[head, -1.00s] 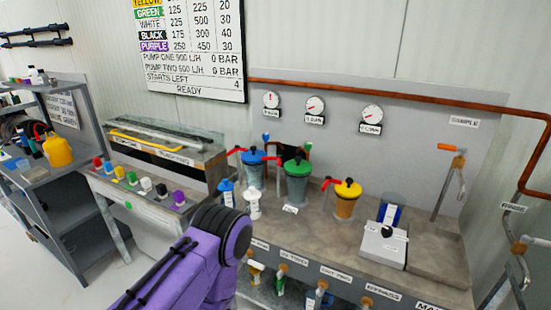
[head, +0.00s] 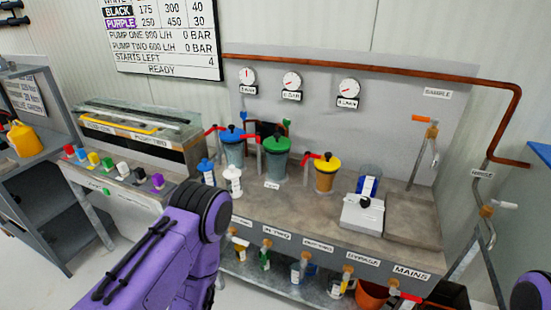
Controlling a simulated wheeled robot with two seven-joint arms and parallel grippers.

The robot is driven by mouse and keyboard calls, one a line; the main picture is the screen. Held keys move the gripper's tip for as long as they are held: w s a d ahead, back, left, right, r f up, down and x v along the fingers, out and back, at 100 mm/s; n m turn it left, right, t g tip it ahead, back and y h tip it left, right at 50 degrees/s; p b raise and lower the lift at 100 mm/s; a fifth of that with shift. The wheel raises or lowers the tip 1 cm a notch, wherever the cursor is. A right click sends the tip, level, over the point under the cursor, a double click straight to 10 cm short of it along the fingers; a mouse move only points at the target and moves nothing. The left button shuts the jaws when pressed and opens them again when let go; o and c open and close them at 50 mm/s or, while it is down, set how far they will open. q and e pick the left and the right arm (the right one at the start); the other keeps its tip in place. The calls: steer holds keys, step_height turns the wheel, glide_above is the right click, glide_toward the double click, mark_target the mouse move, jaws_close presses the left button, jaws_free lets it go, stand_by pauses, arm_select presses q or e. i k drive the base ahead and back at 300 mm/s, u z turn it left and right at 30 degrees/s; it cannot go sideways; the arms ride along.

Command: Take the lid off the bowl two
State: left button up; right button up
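Three clear bowls stand in a row on the grey bench, each with a coloured lid on. The left bowl (head: 232,155) has a blue lid (head: 231,135), the middle bowl (head: 276,168) a green lid (head: 277,142), and the right bowl (head: 324,180) a yellow lid (head: 327,162). Red handles show beside the blue and yellow lids. A small label (head: 272,185) lies in front of the green-lidded bowl; I cannot read it, so which bowl is two is unclear. My purple left arm crosses the lower left, in front of the bench. Neither gripper shows.
A white box with a black knob (head: 363,202) sits to the right. Labelled valves line the bench front. A copper pipe (head: 400,72) runs along the back panel (head: 400,130).

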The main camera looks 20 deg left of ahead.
mark_target(277, 142)
steer(key=u, duration=2.2)
steer(key=i, duration=1.15)
steer(key=z, duration=0.95)
